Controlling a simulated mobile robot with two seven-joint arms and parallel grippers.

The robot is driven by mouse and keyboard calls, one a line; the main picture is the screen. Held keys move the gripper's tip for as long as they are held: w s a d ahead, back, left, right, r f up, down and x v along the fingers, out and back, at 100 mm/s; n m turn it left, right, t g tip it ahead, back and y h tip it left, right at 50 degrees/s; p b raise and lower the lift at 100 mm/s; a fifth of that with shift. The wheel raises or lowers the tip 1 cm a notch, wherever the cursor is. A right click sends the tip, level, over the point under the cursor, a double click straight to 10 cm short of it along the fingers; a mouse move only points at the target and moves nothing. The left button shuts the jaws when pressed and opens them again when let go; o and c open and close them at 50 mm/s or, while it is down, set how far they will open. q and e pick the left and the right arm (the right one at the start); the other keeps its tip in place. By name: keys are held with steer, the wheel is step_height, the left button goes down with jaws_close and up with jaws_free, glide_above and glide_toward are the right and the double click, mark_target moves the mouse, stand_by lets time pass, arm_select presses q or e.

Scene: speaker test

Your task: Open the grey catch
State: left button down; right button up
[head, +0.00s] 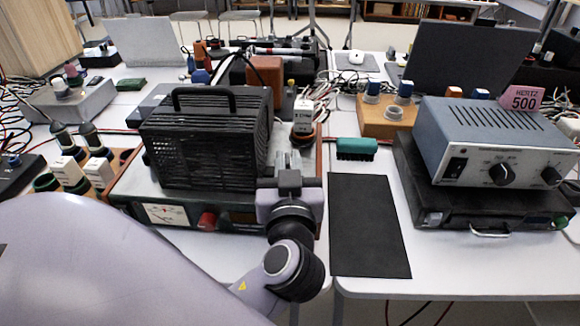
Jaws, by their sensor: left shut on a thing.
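A small grey catch (433,218) shows at the left of the front of a flat black case (405,175). It looks closed, but it is too small to be sure. The case also has a silver handle (490,231) and a green catch (560,222). My left gripper (290,160) is well left of the case, over the right end of a red-trimmed meter box (165,214) and beside a black vented box (205,140). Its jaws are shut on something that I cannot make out. My right gripper is not in view.
A blue-grey generator (480,135) with knobs and a pink 500 tag (523,97) stands on the case. A black mat (368,230) lies bare left of the case. A green block (356,147) lies behind the mat. Clear white tabletop (430,275) lies before the case.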

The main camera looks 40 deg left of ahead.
arm_select(q)
steer(key=shift+m+t+h, duration=0.4)
steer(key=shift+h, duration=0.1)
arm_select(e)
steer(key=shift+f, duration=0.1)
arm_select(q)
steer(key=c, duration=1.2)
jaws_free()
steer(key=shift+a, duration=0.1)
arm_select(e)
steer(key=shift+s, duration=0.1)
